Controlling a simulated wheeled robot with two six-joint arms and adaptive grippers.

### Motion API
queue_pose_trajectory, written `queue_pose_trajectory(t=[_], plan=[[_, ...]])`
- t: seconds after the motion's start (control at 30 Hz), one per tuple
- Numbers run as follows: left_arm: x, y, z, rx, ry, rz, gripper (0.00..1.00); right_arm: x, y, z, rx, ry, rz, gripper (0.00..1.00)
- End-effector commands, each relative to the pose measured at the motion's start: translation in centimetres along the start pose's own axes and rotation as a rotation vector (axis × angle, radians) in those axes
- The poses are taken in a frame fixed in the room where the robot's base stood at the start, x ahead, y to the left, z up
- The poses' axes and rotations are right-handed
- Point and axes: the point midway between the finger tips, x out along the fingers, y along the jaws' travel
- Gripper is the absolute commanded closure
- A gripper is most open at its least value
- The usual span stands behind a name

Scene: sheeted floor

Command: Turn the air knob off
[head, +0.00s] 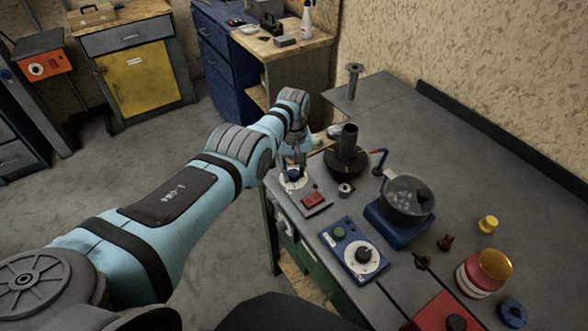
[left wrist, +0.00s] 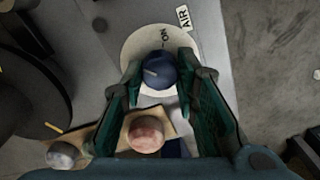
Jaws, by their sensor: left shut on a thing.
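The air knob (left wrist: 160,72) is a dark blue round knob with a pale pointer line, on a white disc (left wrist: 132,47) marked "ON". An "AIR" label (left wrist: 184,17) sits beside the disc. In the left wrist view the pointer line lies towards the left, not straight at "ON". My left gripper (left wrist: 158,84) has its green-padded fingers on both sides of the knob, shut on it. In the head view my left gripper (head: 294,166) points down over the white disc (head: 292,181) at the bench's near left corner and largely hides the knob. My right gripper is not in view.
On the grey bench stand a red-switch box (head: 314,200), a black stand (head: 346,156), a blue control box (head: 354,251), a pot on a blue base (head: 406,198) and a red-and-white jar (head: 483,274). A reddish round piece (left wrist: 146,132) sits close below the gripper fingers.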

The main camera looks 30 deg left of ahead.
Motion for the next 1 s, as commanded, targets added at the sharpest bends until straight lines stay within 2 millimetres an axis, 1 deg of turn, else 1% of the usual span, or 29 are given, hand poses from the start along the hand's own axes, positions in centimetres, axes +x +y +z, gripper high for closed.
queue_pose_trajectory(t=[0.6, 0.8, 1.0], plan=[[0.09, -0.14, 0.09, -0.568, -0.002, -0.002, 1.0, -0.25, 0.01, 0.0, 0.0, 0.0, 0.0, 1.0], [0.1, -0.18, 0.1, -0.71, -0.002, -0.003, 1.0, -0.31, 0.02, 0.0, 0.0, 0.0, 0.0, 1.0], [0.12, -0.2, 0.12, -0.801, -0.002, -0.003, 1.0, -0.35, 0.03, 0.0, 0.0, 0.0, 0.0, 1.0]])
